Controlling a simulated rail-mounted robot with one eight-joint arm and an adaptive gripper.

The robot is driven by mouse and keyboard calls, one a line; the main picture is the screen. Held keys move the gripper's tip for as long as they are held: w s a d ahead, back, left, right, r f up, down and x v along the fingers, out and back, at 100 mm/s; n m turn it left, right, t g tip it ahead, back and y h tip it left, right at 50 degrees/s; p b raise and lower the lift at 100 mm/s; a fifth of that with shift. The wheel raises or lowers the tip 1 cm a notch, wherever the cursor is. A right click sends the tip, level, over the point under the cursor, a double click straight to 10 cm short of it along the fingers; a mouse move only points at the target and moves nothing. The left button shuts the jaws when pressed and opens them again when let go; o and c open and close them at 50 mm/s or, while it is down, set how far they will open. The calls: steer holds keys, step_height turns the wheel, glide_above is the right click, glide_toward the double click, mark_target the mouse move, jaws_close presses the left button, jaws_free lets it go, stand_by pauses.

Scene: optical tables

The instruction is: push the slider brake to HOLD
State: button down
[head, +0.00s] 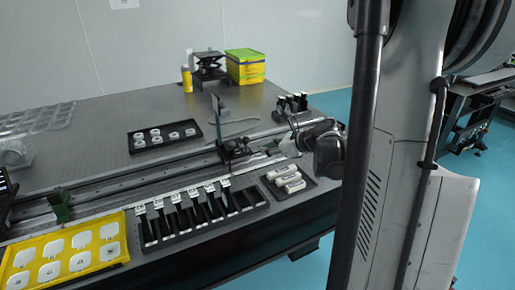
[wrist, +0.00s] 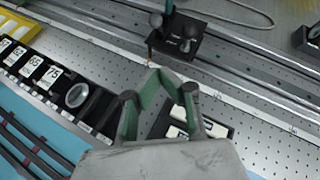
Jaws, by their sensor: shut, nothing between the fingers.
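The slider (wrist: 178,38), a black carriage with dark knobs, sits on the long metal rail (wrist: 225,62) at the top middle of the wrist view. It also shows on the rail in the head view (head: 236,149). A small lever with a red part (wrist: 150,48) stands at its near left side; I cannot tell if this is the brake. No HOLD marking is readable. My gripper (wrist: 153,77) is shut and empty, with its greenish fingertips just short of the slider's near side. A gap seems to show between them; contact cannot be told.
A black rack with numbered slots (head: 192,222) and a tray of white blocks (head: 306,190) lie in front of the rail. A yellow tray (head: 122,221) is at left. A black tray of round parts (head: 134,147) lies behind the rail.

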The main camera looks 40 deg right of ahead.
mark_target(231, 146)
steer(key=w+a+r+x, duration=0.1)
steer(key=r+x, duration=0.1)
steer(key=x, duration=0.9)
steer(key=shift+w, duration=0.25)
steer(key=shift+d+r, duration=0.1)
steer(key=shift+r, duration=0.05)
